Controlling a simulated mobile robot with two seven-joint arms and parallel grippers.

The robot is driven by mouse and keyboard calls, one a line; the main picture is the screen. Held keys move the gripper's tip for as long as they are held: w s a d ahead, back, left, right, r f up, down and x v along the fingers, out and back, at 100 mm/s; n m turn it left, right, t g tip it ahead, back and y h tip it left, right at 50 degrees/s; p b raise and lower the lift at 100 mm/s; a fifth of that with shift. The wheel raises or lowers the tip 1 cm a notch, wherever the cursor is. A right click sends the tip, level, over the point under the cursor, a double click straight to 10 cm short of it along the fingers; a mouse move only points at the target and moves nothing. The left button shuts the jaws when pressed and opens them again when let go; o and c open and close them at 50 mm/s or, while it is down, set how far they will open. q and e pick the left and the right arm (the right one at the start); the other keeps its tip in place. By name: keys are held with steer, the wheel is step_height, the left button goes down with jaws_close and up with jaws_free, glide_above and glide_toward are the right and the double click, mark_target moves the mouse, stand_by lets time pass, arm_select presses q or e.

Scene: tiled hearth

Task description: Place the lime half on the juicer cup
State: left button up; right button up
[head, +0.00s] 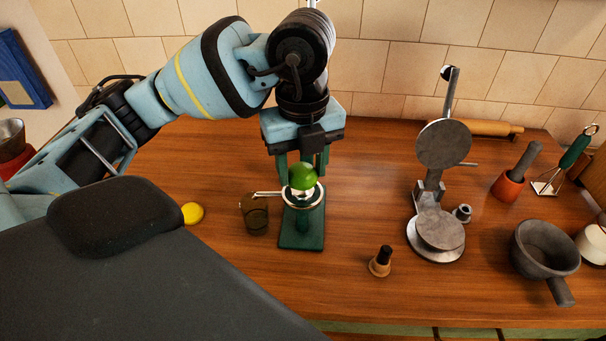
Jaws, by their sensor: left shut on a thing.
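The green lime half (302,177) is at the juicer, directly over its pale cup (304,201) in the head view. I cannot tell whether it touches the cup or is just above it. The green juicer (302,240) stands upright on the wooden counter, with its cup held in a ring. My left gripper (306,163) reaches down from above and is shut on the lime half. Its body hides the juicer's upper part. My right gripper is not in view.
A dark glass (255,218) stands just left of the juicer, with a yellow lemon-like piece (192,213) further left. A grey metal press (440,190), a small wooden-based stamper (381,262) and a dark mortar-like pan (543,248) stand to the right.

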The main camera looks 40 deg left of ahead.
mark_target(302, 163)
arm_select(q)
steer(key=shift+w, duration=0.15)
steer(key=f, duration=0.3)
steer(key=shift+w+a+f, duration=0.25)
steer(key=shift+w+a, duration=0.1)
steer(key=shift+f, duration=0.25)
steer(key=o, duration=0.9)
steer(key=shift+o, duration=0.2)
steer(key=shift+r, duration=0.1)
